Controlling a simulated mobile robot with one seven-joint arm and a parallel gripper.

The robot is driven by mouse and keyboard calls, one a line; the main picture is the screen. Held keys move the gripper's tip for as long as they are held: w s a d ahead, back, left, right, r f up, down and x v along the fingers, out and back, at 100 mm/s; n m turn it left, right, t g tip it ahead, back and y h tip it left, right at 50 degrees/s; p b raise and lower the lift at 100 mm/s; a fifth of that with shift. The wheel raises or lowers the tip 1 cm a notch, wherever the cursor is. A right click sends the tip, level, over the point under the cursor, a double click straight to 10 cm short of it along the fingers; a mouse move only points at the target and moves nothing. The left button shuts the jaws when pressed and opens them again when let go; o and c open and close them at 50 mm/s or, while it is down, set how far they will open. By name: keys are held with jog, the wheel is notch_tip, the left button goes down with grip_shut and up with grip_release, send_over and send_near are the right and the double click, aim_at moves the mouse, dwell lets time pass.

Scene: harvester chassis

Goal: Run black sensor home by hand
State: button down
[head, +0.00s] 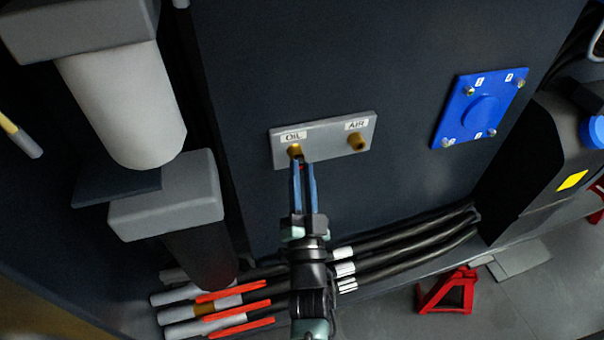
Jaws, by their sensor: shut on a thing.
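A grey port plate (325,142) is fixed to the dark chassis wall. It carries a brass port labelled OIL (294,150) on the left and a brass port labelled AIR (358,142) on the right. My gripper (302,168) reaches up to the plate, with its blue fingertips just below and in front of the OIL port. The fingers are close together, shut on a small dark piece, taken as the black sensor, which they mostly hide. I cannot tell whether it touches the port or how far it sits in it. The AIR port is empty.
A blue cover plate (480,108) with corner bolts is on the wall at right. A white cylinder (120,105) in grey mounts stands at left. Black hoses (410,240) and red-handled parts (232,290) run below. A red stand (447,291) is on the floor.

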jog(key=m+h+p, duration=0.1)
jog(key=m, duration=0.3)
jog(key=shift+r+g, duration=0.15)
jog(key=shift+g, duration=0.25)
jog(key=m+p, duration=0.1)
jog(key=p, duration=0.1)
jog(key=m+h+p, duration=0.1)
jog(key=m, duration=0.1)
jog(key=shift+a+r+g+h+p, duration=0.1)
jog(key=shift+r+g+h+p, duration=0.2)
jog(key=shift+r+g+p, duration=0.1)
jog(key=m+p, duration=0.2)
jog(key=m+g+p, duration=0.1)
jog(key=m+p, duration=0.1)
jog(key=p, duration=0.1)
jog(key=shift+g+h, duration=0.3)
jog(key=shift+h, duration=0.1)
jog(key=shift+m+p, duration=0.7)
jog(key=shift+f+m+g, duration=0.3)
jog(key=c, duration=0.6)
grip_release()
jog(key=shift+c, duration=1.2)
